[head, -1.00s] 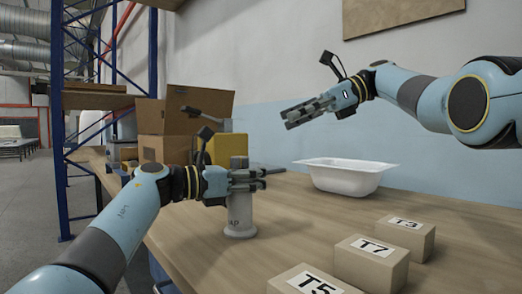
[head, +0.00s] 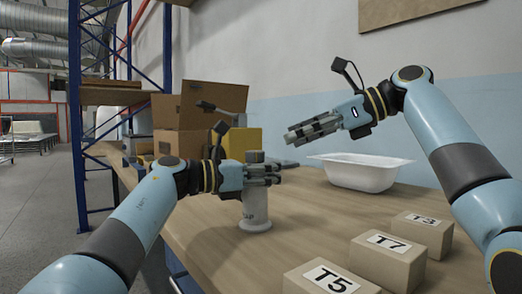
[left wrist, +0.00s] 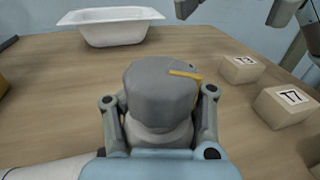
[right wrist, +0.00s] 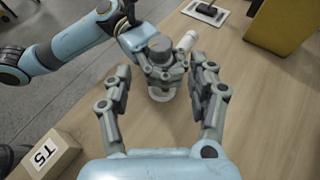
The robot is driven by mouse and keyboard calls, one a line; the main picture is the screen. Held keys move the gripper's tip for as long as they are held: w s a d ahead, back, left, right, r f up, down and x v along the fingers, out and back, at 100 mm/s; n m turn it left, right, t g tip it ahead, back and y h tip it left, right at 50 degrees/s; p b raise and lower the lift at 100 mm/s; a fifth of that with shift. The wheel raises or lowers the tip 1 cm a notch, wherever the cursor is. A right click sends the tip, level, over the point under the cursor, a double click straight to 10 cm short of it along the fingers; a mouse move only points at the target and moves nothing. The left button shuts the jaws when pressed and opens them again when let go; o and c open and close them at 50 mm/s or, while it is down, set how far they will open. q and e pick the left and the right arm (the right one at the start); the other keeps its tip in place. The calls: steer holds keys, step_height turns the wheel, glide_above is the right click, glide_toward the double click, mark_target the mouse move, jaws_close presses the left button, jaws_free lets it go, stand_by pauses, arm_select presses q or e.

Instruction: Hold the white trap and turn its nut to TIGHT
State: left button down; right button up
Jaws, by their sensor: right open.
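The white trap (head: 256,222) stands upright on the wooden table, with part of its lettering showing. Its grey nut (head: 254,157) sits on top, and in the left wrist view the nut (left wrist: 158,90) bears a yellow mark near its right edge. My left gripper (head: 276,175) is shut on the trap just below the nut, one finger on each side. A pale pipe stub (right wrist: 186,41) shows beside the trap in the right wrist view. My right gripper (head: 290,135) is open and empty, above and apart from the trap. No TIGHT label is readable.
A white bathtub shell (head: 362,174) stands behind to the right. Boxes marked T5 (head: 325,280), T7 (head: 388,262) and T3 (head: 422,232) line the front right. Cardboard boxes (head: 212,104) and a yellow bin (head: 243,142) stand behind the trap. Table between trap and tub is mostly clear.

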mark_target(258, 151)
steer(key=x, duration=0.8)
steer(key=shift+a+f, duration=0.1)
steer(key=shift+a, duration=0.1)
steer(key=shift+c, duration=0.4)
steer(key=c, duration=1.1)
steer(key=shift+w+n+g, duration=0.15)
steer(key=shift+n+g, duration=0.6)
steer(key=shift+g, duration=0.15)
steer(key=shift+w+n+g, duration=0.1)
steer(key=shift+n+g, duration=0.65)
steer(key=shift+g, duration=0.15)
steer(key=o, duration=1.2)
steer(key=shift+y, duration=0.3)
steer(key=v, duration=1.2)
